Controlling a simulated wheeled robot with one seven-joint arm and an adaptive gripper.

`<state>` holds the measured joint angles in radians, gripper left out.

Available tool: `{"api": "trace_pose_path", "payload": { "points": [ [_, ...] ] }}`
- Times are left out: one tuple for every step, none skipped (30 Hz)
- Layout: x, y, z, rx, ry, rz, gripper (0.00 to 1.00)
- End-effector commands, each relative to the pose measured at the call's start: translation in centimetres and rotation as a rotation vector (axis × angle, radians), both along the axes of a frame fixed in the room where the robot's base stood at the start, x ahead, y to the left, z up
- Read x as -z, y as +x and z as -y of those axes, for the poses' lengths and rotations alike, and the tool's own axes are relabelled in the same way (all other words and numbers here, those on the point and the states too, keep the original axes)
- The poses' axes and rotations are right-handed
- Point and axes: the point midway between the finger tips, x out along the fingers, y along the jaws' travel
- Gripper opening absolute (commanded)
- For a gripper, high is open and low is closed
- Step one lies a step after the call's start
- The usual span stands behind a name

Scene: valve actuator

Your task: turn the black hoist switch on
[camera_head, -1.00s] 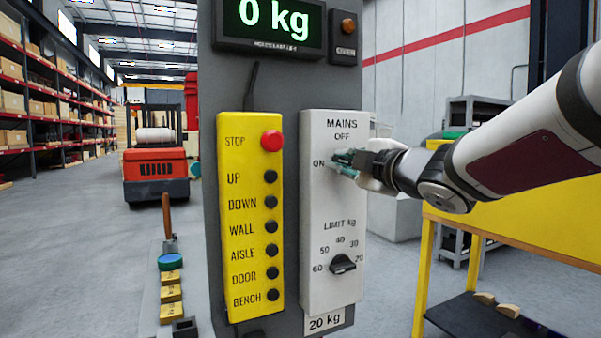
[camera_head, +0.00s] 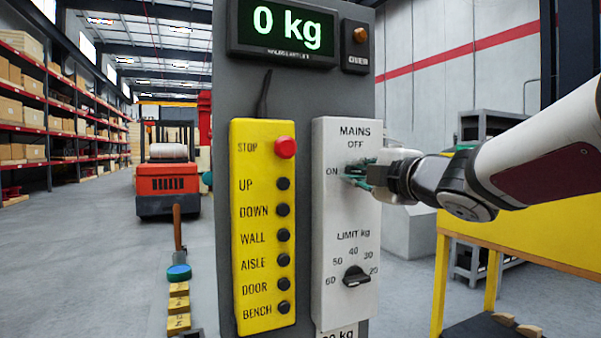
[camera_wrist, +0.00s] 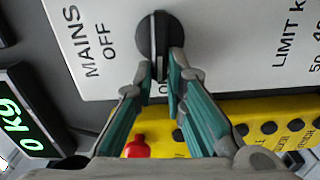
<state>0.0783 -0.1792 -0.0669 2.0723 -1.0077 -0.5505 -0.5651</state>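The black hoist switch (camera_wrist: 158,38) is a round knob with a raised bar under MAINS in the wrist view. Its bar lies along the line toward the ON mark, not toward OFF. In the head view the switch is hidden behind my gripper (camera_head: 358,172), which is at the ON/OFF part of the white panel (camera_head: 330,215). In the wrist view my gripper (camera_wrist: 160,67) has its teal fingers on either side of the bar's ON end. A gap shows between the fingertips, with part of the ON lettering in it. Firm contact cannot be made out.
A black limit knob (camera_head: 356,276) sits lower on the white panel. The yellow button box (camera_head: 262,160) with a red stop button (camera_head: 285,147) stands close on the left. A display (camera_head: 287,30) above reads 0 kg. A yellow bench (camera_head: 535,230) is at right.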

Motion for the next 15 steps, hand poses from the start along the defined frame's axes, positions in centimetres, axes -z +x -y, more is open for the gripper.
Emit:
{"api": "trace_pose_path", "payload": {
  "points": [
    [0.07,0.0,-0.07,-0.001,0.0,-0.001,0.25],
    [0.06,0.0,-0.07,-0.001,0.0,-0.001,0.32],
    [0.06,0.0,-0.06,-0.001,0.001,-0.001,0.32],
    [0.06,0.0,-0.06,-0.001,0.001,-0.001,0.32],
    [0.05,0.01,-0.05,-0.001,0.001,-0.001,0.32],
    [0.05,0.01,-0.04,-0.001,0.001,-0.001,0.32],
    [0.04,0.01,-0.04,-0.001,0.001,-0.001,0.32],
    [0.03,0.0,-0.02,-0.001,0.001,0.0,0.32],
    [0.03,0.0,-0.02,0.0,0.001,0.0,0.32],
    [0.02,-0.01,-0.02,0.0,0.001,0.0,0.32],
    [0.01,-0.04,0.0,0.0,0.001,0.0,0.32],
    [0.0,-0.15,0.04,0.0,0.001,0.0,0.32],
    [-0.02,-0.28,0.09,0.0,0.001,0.0,0.32],
    [-0.03,-0.48,0.17,0.001,0.001,0.001,0.32],
    [-0.06,-0.86,0.31,0.001,0.001,0.001,0.32]
  ]
}}
